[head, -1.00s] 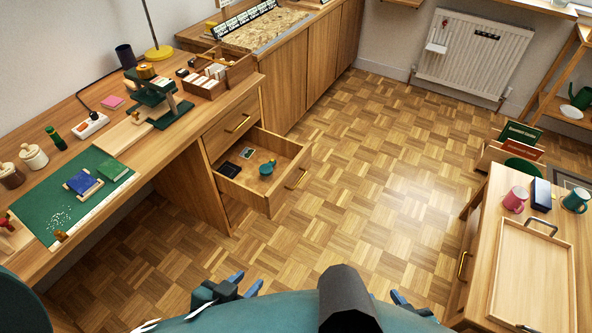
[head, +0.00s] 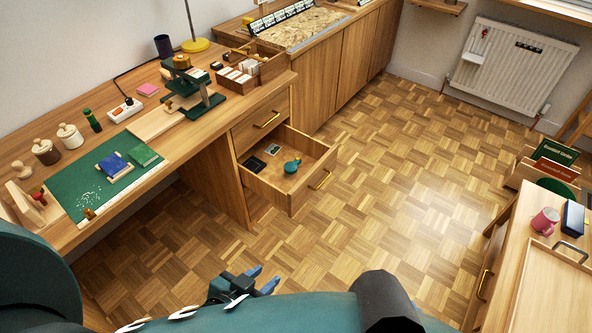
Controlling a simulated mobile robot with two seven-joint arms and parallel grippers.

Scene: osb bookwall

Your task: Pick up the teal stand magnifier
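A small teal round object (head: 291,167), which looks like the stand magnifier, sits in the open drawer (head: 318,172) under the desk, toward the drawer's right side. Its fine shape is too small to tell. My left gripper (head: 265,278) is low in the head view, in front of the drawer and well apart from it. Its two blue fingers are spread with nothing between them. My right gripper does not show.
The drawer also holds a dark flat item (head: 255,164) and a small card (head: 272,150). The desk carries a green cutting mat (head: 70,188), jars, a green press (head: 205,105) and a wooden box (head: 262,68). Parquet floor (head: 400,190) is clear. A wooden tray (head: 545,290) is at right.

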